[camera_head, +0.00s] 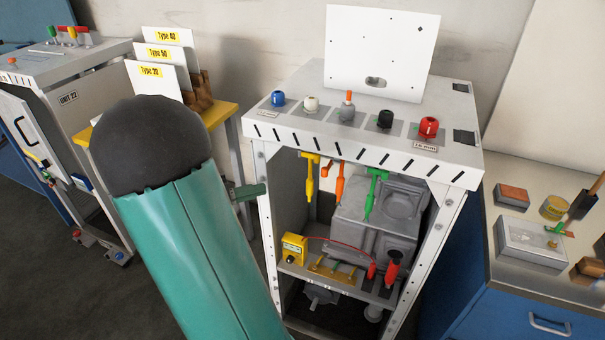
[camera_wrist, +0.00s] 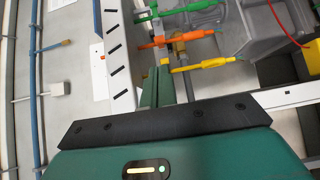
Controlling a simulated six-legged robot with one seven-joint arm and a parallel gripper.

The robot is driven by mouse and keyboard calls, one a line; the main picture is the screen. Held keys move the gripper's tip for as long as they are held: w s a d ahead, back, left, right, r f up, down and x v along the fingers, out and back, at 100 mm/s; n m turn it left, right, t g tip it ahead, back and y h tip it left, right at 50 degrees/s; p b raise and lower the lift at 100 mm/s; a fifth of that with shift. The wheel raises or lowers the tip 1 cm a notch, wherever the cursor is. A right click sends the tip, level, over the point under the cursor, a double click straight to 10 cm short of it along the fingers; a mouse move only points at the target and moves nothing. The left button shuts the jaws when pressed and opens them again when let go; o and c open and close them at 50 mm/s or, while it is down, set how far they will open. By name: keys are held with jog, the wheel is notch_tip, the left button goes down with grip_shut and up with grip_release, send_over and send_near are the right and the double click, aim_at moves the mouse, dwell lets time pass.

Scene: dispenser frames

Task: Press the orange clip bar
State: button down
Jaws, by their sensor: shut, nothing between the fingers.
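The orange tool (camera_head: 340,183) hangs under the front edge of the white-topped frame, between a yellow tool (camera_head: 310,178) and a green tool (camera_head: 374,190). A short orange bar (camera_head: 331,179) juts from its side. The wrist view shows the orange tool (camera_wrist: 190,37) sideways, beyond the yellow tool (camera_wrist: 205,65). My gripper (camera_head: 262,189) is left of the frame's opening, apart from the orange tool; my large green arm hides its rear part. In the wrist view, my gripper (camera_wrist: 160,72) is shut and empty, its tips close to the yellow tool's clip end; contact is unclear.
The frame's left post (camera_head: 265,215) stands close to my gripper. Its shelf holds a yellow box (camera_head: 293,248) with a red cable and red-handled parts (camera_head: 391,267). A grey casing (camera_head: 375,225) fills the space behind. Coloured knobs line the top.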

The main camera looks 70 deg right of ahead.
aim_at(322, 173)
jog(key=shift+d, duration=0.15)
jog(key=shift+s+d, duration=0.1)
jog(key=x, duration=1.3)
jog(key=shift+s+d+r, duration=0.1)
jog(key=shift+s+d, duration=0.1)
jog(key=shift+s, duration=0.1)
